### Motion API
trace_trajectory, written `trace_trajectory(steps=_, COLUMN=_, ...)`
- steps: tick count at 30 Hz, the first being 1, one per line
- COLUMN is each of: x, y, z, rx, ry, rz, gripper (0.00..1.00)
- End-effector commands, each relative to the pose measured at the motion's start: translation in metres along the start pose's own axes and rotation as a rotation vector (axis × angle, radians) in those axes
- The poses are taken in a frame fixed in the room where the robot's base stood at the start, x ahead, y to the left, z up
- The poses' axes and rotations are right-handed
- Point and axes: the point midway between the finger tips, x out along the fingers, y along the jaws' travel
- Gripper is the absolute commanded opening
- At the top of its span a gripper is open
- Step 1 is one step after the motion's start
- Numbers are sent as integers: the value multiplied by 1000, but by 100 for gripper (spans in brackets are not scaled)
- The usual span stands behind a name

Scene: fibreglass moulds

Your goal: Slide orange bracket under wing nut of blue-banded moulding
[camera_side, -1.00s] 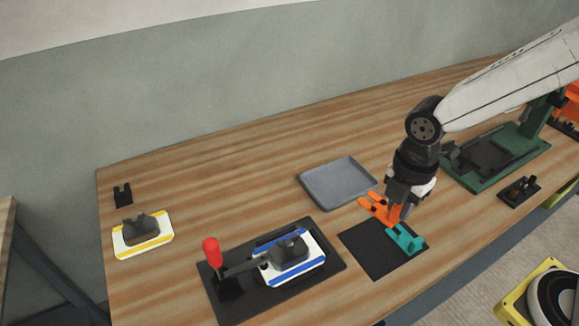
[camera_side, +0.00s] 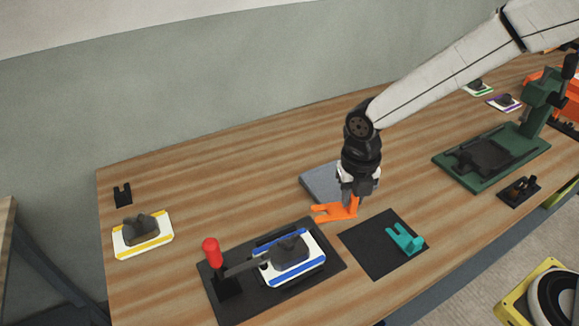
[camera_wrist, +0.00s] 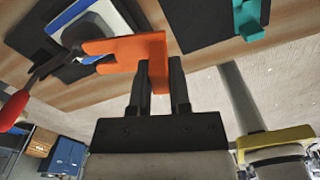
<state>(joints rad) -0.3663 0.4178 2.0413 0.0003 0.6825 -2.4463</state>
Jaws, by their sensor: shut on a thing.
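My gripper (camera_side: 352,198) is shut on the orange bracket (camera_side: 335,212) and holds it above the table, between the grey tray and the black mat. The bracket's forked end points left, toward the blue-banded moulding (camera_side: 306,272). The moulding is white with blue bands and a dark grey part on top; it sits on a black base plate. A dark arm from a red-handled clamp reaches over it. The wing nut cannot be made out. In the wrist view the bracket (camera_wrist: 125,50) is between the fingers (camera_wrist: 160,80), its fork near the moulding (camera_wrist: 68,18).
A teal bracket (camera_side: 406,241) lies on the black mat (camera_side: 371,258). The grey tray (camera_side: 318,184) is behind my gripper. A red handle (camera_side: 211,252) stands at the base plate's left. A yellow-banded moulding (camera_side: 142,235) is at far left. A green press (camera_side: 500,160) stands right.

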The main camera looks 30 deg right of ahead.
Motion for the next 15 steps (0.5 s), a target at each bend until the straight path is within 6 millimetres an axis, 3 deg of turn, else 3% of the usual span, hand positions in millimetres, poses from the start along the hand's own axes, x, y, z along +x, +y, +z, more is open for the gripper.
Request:
trace_trajectory(steps=7, x=11, y=12, z=13, rx=-223, ry=0, rz=0, gripper=0)
trace_trajectory(steps=15, x=16, y=17, z=18, rx=-327, ry=-1, rz=1, gripper=0)
